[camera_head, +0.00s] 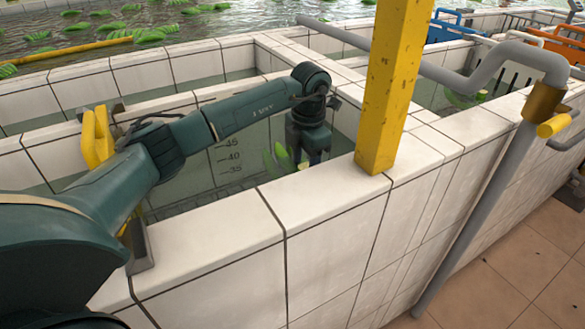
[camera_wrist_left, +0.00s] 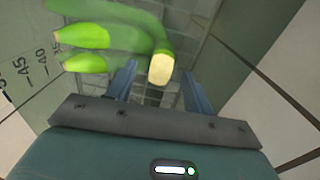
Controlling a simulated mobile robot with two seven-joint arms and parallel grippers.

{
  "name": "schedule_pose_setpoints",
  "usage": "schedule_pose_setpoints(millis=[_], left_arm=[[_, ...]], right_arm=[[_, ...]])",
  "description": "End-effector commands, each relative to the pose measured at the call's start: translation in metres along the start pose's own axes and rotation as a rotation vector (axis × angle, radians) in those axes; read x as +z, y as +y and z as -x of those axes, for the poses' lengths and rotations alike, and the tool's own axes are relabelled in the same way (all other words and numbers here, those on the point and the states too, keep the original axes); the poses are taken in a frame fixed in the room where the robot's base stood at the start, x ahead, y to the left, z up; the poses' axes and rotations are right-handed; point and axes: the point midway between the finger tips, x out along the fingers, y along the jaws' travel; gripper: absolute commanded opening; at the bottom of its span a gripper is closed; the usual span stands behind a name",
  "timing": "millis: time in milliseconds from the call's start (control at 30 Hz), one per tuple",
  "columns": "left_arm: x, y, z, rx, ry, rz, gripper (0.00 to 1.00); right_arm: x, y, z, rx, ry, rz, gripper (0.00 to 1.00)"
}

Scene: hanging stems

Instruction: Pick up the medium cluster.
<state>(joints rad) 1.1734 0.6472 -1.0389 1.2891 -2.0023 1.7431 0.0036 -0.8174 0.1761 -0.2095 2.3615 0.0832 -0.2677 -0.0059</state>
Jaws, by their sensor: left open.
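A green cluster with finger-like lobes hangs or stands in the tiled basin; I cannot tell which. In the head view its green part (camera_head: 275,160) shows beside my left gripper (camera_head: 308,158), which points down inside the basin. In the left wrist view the cluster's green lobes (camera_wrist_left: 84,36) lie at the upper left, and its pale cut stem end (camera_wrist_left: 160,69) shows at the opening of my left gripper (camera_wrist_left: 158,82). The blue fingers are apart, and I see no contact with the stem. Much of the cluster is hidden or blurred. My right gripper is not in view.
White tiled basin walls (camera_head: 215,240) surround the gripper, with depth marks (camera_head: 230,157) on the inner wall. A yellow post (camera_head: 392,85) stands on the wall right of my arm. A grey pipe (camera_head: 470,75) runs behind it. Blue (camera_head: 448,25) and orange crates (camera_head: 560,42) stand at upper right.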

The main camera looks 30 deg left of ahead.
Motion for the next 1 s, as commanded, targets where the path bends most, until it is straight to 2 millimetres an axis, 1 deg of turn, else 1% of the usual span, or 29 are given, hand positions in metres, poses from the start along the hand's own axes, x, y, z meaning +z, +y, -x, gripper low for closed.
schedule_pose_setpoints(millis=[33, 100, 267, 300, 900, 1000], left_arm=[[0.0000, -0.0003, -0.0064, 0.000, 0.000, -0.001, 0.52], [0.0002, -0.0003, -0.0095, 0.000, -0.001, -0.001, 0.52], [0.0003, -0.0002, -0.0092, 0.001, -0.002, -0.001, 0.52], [0.0003, -0.0002, -0.0091, 0.001, -0.002, -0.001, 0.51], [0.0002, -0.0001, -0.0088, 0.001, -0.001, -0.001, 0.01], [0.0011, 0.0006, -0.0062, 0.003, -0.006, 0.000, 0.00]], right_arm=[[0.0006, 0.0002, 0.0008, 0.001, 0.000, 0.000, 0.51], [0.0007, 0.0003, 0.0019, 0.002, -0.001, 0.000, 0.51], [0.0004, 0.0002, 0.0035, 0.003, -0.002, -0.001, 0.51], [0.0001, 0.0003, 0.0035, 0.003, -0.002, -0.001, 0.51], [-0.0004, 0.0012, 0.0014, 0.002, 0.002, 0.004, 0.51], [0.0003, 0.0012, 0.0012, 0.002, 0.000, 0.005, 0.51]])
